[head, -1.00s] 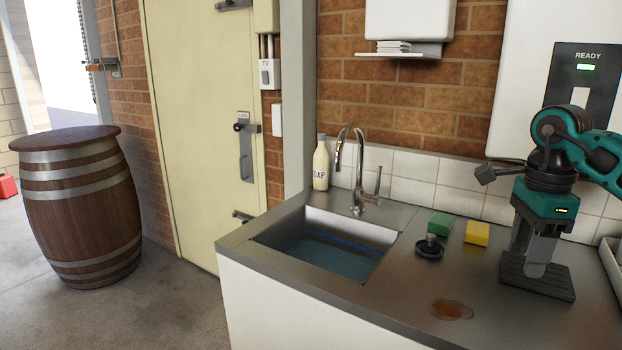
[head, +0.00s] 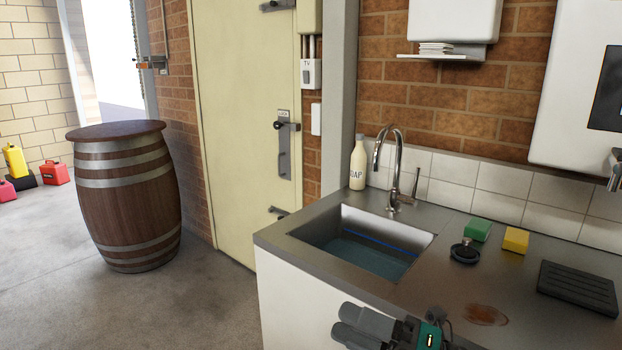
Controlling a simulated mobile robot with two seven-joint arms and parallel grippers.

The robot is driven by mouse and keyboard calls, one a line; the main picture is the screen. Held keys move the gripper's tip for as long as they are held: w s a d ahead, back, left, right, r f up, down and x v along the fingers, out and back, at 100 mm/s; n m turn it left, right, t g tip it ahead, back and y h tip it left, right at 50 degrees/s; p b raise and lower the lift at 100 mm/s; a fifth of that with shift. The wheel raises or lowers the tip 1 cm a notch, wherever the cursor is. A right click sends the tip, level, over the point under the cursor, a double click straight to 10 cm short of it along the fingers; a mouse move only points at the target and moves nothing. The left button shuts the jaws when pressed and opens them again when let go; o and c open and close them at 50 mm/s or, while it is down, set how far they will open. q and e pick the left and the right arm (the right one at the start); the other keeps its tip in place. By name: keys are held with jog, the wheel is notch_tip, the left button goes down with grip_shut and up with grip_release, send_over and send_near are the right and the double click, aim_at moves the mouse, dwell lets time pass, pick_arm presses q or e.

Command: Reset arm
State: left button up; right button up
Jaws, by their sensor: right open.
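My right gripper (head: 341,323) shows at the bottom of the head view, with its two grey fingers pointing left and a teal wrist part behind them. It is open, with nothing seen between the fingers. It is in front of the sink counter (head: 290,240), near its front edge. Most of the right arm is out of the frame. My left gripper is not in view.
The sink (head: 372,252) holds water beneath a tap (head: 396,170). A soap bottle (head: 357,163), green sponge (head: 478,229), yellow sponge (head: 515,239), black plug (head: 464,252) and dark ridged mat (head: 578,287) are on the counter. A barrel (head: 125,200) stands left; floor between is clear.

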jog(key=s+d+f+m+t+h, duration=0.1)
jog(key=d+f+m+t+h, duration=0.45)
jog(key=m, duration=0.65)
jog(key=s+d+f+m+t+h, duration=0.1)
jog(key=d+f+m+t+h, duration=0.15)
jog(key=f+m+h, duration=0.7)
jog(key=s+d+f+m+g+h, duration=0.2)
jog(key=s+f+m+g, duration=0.3)
jog(key=s+f+m, duration=0.5)
jog(key=shift+s+d+f, duration=0.65)
jog(key=shift+s+d, duration=0.05)
jog(key=shift+s, duration=0.15)
